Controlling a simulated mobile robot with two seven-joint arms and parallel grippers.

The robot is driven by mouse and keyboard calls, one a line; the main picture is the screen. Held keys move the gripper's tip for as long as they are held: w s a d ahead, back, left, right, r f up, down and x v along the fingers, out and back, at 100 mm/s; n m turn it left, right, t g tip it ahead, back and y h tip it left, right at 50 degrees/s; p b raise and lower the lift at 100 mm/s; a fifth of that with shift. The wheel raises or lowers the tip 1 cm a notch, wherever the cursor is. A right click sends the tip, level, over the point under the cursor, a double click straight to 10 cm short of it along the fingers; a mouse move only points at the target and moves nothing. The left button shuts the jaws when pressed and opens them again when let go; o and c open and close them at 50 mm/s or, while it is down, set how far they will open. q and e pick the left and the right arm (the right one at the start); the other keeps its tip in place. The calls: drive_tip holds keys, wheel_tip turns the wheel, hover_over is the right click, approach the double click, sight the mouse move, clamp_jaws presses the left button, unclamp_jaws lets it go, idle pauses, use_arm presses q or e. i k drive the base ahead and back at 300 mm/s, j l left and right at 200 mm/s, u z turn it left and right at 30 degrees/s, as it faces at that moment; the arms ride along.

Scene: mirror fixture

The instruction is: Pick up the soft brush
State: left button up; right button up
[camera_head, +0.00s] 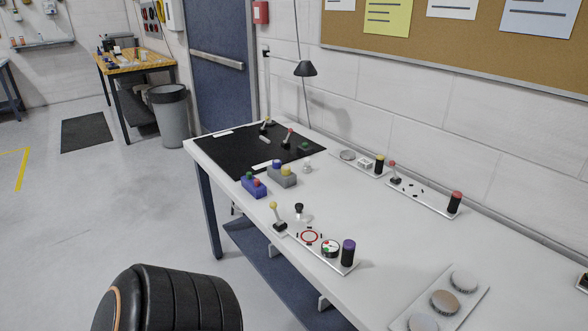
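I cannot tell for certain which item is the soft brush. A small upright piece with a black knob and a pale lower part (299,212) stands on the white table (372,228), behind the yellow-knobbed lever (276,217). A small whitish piece (308,166) stands farther back, at the right edge of the black mat (228,150). A small grey piece (265,139) lies on the mat. All are small and lack clear detail. Neither of my grippers is in view.
Blue (254,188) and grey (282,178) button boxes stand by the mat. A plate with round discs (480,303) lies at right. The table's middle is clear.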

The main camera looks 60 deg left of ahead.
sight(306, 168)
drive_tip(key=j+u, duration=0.1)
drive_tip(key=u, duration=0.35)
drive_tip(key=i+j+u, duration=0.1)
drive_tip(key=u, duration=0.35)
drive_tip(key=j+u, duration=0.1)
drive_tip(key=u, duration=0.35)
drive_tip(key=i+u, duration=0.15)
drive_tip(key=u, duration=0.3)
drive_tip(key=i+j+z, duration=0.2)
drive_tip(key=j+z, duration=0.3)
drive_tip(key=i+j+z, duration=0.15)
drive_tip(key=j+z, duration=0.35)
drive_tip(key=j, duration=0.15)
drive_tip(key=j+z, duration=0.5)
drive_tip(key=j, duration=0.1)
